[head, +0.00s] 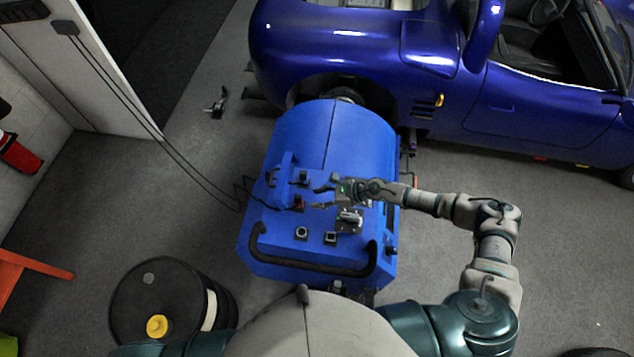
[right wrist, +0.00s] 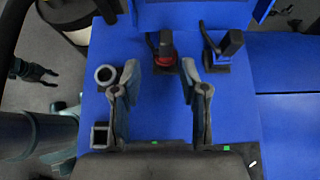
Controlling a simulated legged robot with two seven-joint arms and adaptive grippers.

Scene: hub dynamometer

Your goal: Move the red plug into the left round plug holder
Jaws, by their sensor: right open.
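The red plug (head: 298,202) sits upright on the top of the blue dynamometer (head: 335,135), toward its left side. In the right wrist view the red plug (right wrist: 166,53) shows dark above a red base, beyond my fingertips and between them. My right gripper (head: 320,197) is open and empty, reaching in from the right. Its two fingers (right wrist: 160,75) are apart, not visibly touching the plug. The round plug holder (head: 302,233) is an empty light ring left of the square holder (head: 330,238). A small dark claw shape at the right wrist view's left edge may be my left gripper; its jaws are unclear.
A black plug (right wrist: 228,45) stands beside the red one. A raised blue block (head: 285,180) and a black handle bar (head: 310,262) border the panel. A black barrel (head: 150,282) stands at lower left, and a blue car (head: 430,50) is behind.

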